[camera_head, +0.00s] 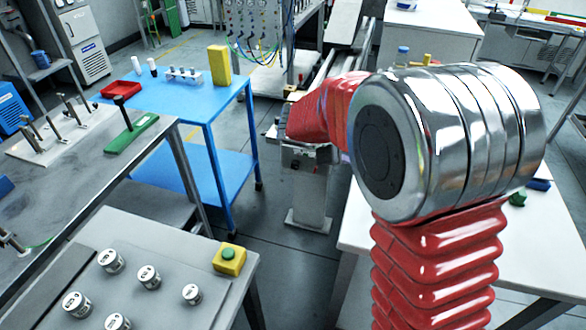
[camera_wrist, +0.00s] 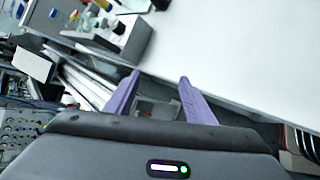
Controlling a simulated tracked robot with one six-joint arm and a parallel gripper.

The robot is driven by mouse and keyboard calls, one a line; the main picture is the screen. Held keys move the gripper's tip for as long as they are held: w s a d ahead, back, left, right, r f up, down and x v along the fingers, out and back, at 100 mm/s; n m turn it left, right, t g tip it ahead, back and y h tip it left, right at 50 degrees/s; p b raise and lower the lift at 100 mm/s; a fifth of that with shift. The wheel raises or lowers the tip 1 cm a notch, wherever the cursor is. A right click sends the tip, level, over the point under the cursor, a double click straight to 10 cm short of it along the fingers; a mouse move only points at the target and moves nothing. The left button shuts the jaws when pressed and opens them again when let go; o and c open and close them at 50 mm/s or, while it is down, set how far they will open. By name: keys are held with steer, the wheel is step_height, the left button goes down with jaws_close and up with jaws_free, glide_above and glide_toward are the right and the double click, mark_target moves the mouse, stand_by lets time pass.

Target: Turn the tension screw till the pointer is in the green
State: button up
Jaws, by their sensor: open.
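My gripper (camera_wrist: 160,77) is open in the wrist view, its two purple fingers apart with nothing held between them. A grey boxy part (camera_wrist: 157,109) shows beyond and between the fingers; I cannot tell if they touch it. I cannot make out the tension screw, pointer or green zone in either view.
A blue table (camera_head: 185,92) with a yellow block (camera_head: 219,65) and red tray (camera_head: 121,88) stands left of the pedestal. A white table (camera_head: 357,225) is at right. Floor shows between them.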

steer(key=w+a+f+n+t, duration=0.2)
steer(key=w+a+f+n, duration=0.25)
steer(key=w+f, duration=0.3)
steer(key=n+t+y, duration=0.3)
steer(key=n+t, duration=0.1)
steer(key=n, duration=0.9)
glide_toward(295, 167)
steer(key=a+f+v, duration=0.1)
steer(key=v, duration=0.5)
steer(key=shift+w+d+r, duration=0.1)
steer(key=shift+d, duration=0.2)
steer(key=shift+w, duration=0.1)
steer(key=shift+r+x, duration=0.2)
steer(key=shift+x, duration=6.65)
steer(key=shift+d, duration=0.15)
steer(key=shift+c, duration=0.7)
steer(key=c, duration=0.9)
